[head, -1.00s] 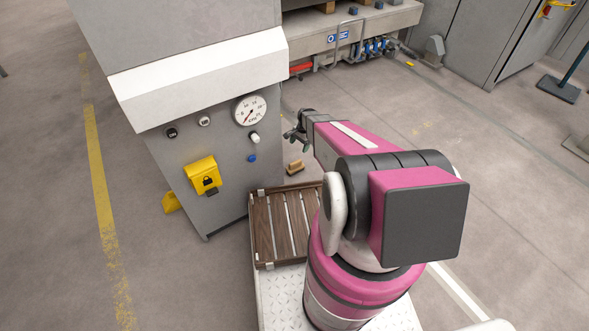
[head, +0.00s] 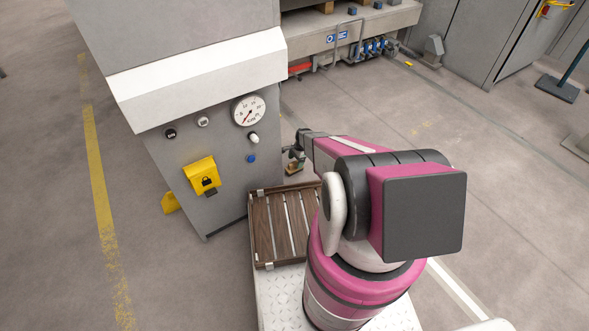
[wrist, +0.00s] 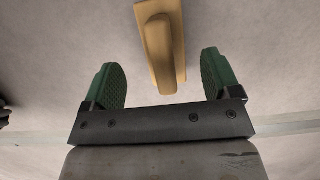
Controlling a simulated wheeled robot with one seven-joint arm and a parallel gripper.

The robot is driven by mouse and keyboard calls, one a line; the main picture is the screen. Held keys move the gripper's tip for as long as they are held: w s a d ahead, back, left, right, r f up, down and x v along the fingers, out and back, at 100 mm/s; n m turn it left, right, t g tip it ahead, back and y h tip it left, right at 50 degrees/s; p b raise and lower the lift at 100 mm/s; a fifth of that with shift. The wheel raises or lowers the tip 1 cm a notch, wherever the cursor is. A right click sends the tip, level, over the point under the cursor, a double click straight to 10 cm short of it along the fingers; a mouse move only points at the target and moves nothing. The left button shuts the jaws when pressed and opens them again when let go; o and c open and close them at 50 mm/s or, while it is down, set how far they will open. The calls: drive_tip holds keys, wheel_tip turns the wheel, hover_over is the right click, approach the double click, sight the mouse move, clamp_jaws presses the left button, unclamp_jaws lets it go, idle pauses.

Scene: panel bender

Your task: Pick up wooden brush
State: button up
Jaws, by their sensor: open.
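In the head view the brush (head: 292,169) is a small tan patch beside the cabinet, mostly hidden by my gripper. My gripper (wrist: 163,78) is open and empty, with its green pads apart. The brush's near end lies between the two pads in the wrist picture, touching neither. In the head view my gripper (head: 293,158) points down over the brush. The height between them is hard to tell.
A grey machine cabinet (head: 222,165) with a gauge and yellow lock box stands just left of my gripper. A slatted wooden tray (head: 262,228) lies in front. A machine bed (head: 350,37) crosses the back. Open floor (head: 450,140) lies to the right.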

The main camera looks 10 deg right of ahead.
drive_tip(key=x, duration=0.4)
drive_tip(key=shift+w+f, duration=0.15)
drive_tip(key=shift+f, duration=0.1)
drive_tip(key=c, duration=1.1)
drive_tip(key=shift+c, duration=0.2)
drive_tip(key=shift+r, duration=0.15)
wheel_tip(320, 180, up, 10)
drive_tip(key=shift+f, duration=0.1)
